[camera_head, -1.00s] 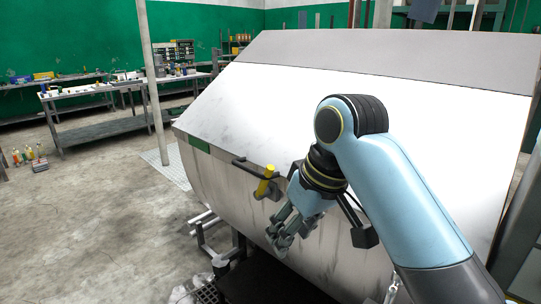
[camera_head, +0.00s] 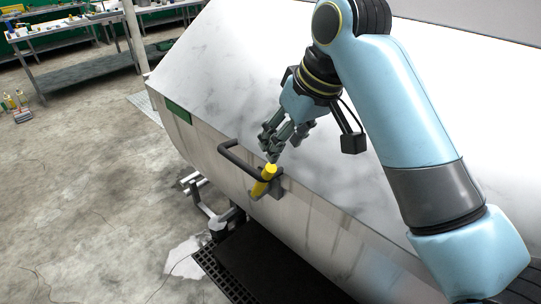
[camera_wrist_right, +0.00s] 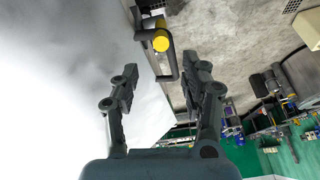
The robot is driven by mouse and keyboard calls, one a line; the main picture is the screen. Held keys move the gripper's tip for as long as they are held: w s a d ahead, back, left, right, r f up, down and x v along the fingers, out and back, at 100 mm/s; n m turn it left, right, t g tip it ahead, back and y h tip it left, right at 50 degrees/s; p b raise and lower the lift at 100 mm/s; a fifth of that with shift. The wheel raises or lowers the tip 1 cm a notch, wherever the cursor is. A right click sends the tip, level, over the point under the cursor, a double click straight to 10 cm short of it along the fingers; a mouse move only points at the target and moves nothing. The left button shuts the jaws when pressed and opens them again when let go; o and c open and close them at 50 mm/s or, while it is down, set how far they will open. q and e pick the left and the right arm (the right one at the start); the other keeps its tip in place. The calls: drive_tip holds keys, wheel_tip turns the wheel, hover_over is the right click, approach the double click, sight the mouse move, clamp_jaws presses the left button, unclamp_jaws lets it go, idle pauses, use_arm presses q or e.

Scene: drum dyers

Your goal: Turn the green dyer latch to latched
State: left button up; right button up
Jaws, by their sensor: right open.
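The dyer (camera_head: 215,115) is a large white drum with a small green plate (camera_head: 178,111) on its front edge. Its latch is a yellow cylindrical grip (camera_head: 264,180) on a bracket beside a black bar handle (camera_head: 240,162). My right gripper (camera_head: 272,150) is over the white lid, just behind the latch in the picture, with its fingertips close to the yellow grip. In the right wrist view, the open, empty gripper (camera_wrist_right: 158,85) has the yellow grip (camera_wrist_right: 161,41) beyond its fingertips, between their lines. Whether they touch cannot be told. My left gripper is out of view.
A black grated mat (camera_head: 265,262) and metal pipes (camera_head: 200,200) lie below the drum's front. A workbench (camera_head: 85,60) and a pole (camera_head: 133,35) stand at the back left. The concrete floor at the left is mostly clear.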

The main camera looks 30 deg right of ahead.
hover_over(270, 179)
drive_tip(key=s, duration=0.1)
wheel_tip(270, 179, down, 5)
drive_tip(key=f, duration=0.1)
drive_tip(key=w+f+p, duration=0.1)
drive_tip(key=shift+w+d+f, duration=0.2)
drive_tip(key=shift+f, duration=0.4)
drive_tip(key=shift+c, duration=1)
drive_tip(key=c, duration=0.5)
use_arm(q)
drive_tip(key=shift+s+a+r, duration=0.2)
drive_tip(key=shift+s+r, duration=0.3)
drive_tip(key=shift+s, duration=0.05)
use_arm(e)
clamp_jaws()
